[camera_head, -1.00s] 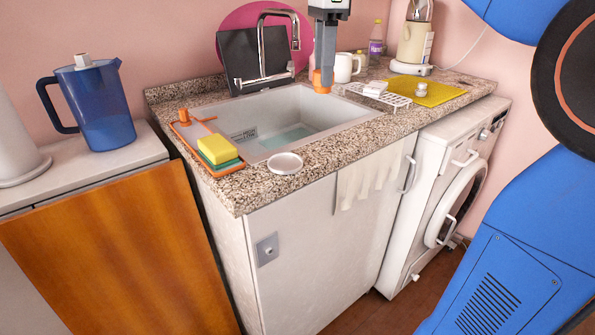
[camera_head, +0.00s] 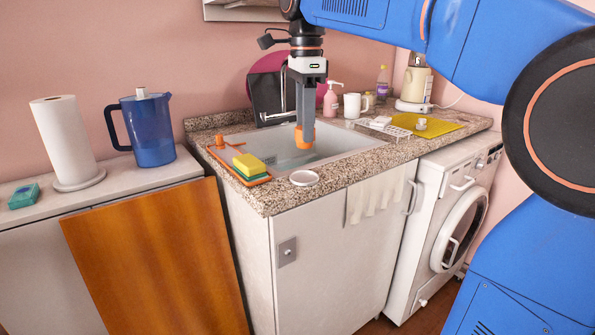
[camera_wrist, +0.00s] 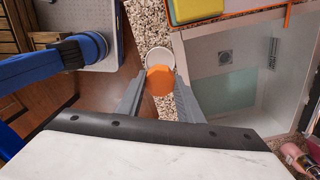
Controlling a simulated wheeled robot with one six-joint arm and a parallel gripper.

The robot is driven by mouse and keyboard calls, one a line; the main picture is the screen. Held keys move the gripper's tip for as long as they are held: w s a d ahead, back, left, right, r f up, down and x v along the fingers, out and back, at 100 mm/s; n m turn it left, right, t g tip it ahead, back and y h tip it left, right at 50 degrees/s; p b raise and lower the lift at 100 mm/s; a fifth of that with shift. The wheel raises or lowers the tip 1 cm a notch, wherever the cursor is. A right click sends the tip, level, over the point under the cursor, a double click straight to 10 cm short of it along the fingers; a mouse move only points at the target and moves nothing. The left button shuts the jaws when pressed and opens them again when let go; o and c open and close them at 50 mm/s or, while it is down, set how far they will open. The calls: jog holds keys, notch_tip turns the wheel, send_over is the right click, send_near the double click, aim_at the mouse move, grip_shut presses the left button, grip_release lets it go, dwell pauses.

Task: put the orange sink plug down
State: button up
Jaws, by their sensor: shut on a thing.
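My gripper (camera_head: 305,118) points down over the sink with its fingers closed on the orange sink plug (camera_head: 304,138). In the wrist view the plug (camera_wrist: 160,80) sits between the two fingertips and partly covers a white round dish (camera_wrist: 160,57) beyond it. In the head view that dish (camera_head: 304,178) lies on the granite counter in front of the sink.
An orange tray (camera_head: 222,157) with a yellow-green sponge (camera_head: 250,166) is left of the basin. A mug (camera_head: 352,106), white rack (camera_head: 395,131) and yellow cloth (camera_head: 438,124) stand to the right. A black board (camera_head: 266,95) and tap are behind. The front counter strip has free room.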

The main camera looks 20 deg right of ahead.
jog(key=shift+f, duration=4)
jog(key=shift+f, duration=0.15)
jog(key=o, duration=1.2)
jog(key=shift+c, duration=0.2)
notch_tip(320, 180, up, 12)
jog(key=shift+r, duration=0.15)
jog(key=s+d+f+n+t, duration=0.2)
jog(key=s+f+n, duration=0.7)
jog(key=f, duration=0.7)
jog(key=s+d+f+n+t, duration=0.2)
jog(key=s+d+f+n, duration=0.3)
jog(key=s+f+n, duration=0.4)
jog(key=s+f, duration=0.5)
jog(key=f, duration=0.1)
jog(key=shift+s+f+n+t, duration=0.25)
jog(key=shift+f+n+t, duration=0.15)
